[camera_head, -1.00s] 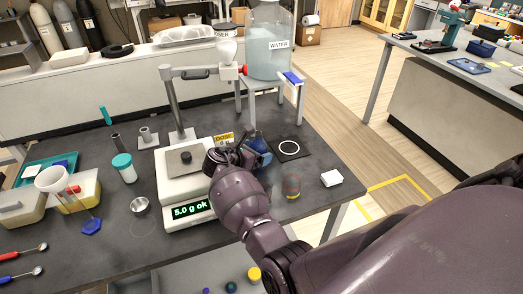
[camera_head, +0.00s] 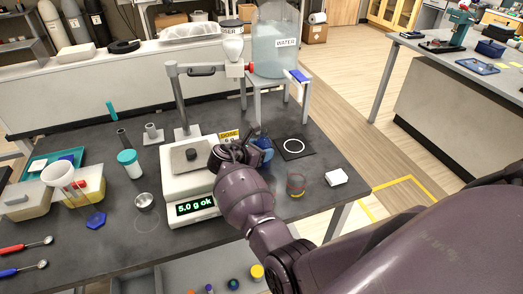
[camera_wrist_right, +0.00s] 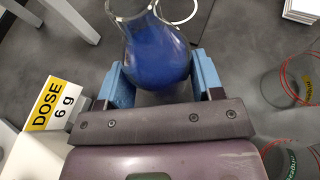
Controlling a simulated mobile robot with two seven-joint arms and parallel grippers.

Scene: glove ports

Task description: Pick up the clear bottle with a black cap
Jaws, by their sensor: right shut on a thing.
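My right gripper (camera_head: 262,152) is beside the scale in the head view, partly hidden by my own arm. In the right wrist view, its two blue fingers (camera_wrist_right: 160,85) are shut on a clear glass flask (camera_wrist_right: 157,50) with blue contents. The flask's mouth is cut off at the top of that view, and I see no black cap on it. In the head view the flask (camera_head: 266,168) shows only in part, just left of the black mat. I cannot make out a clear bottle with a black cap. My left gripper is not in view.
The scale (camera_head: 196,209) reads "5.0 g ok", with a dose sign (camera_head: 229,136) behind the gripper. A water jug (camera_head: 275,45) stands on a small stand. A black mat (camera_head: 293,147), a red-ringed glass (camera_head: 296,184) and a white block (camera_head: 336,177) lie to the right.

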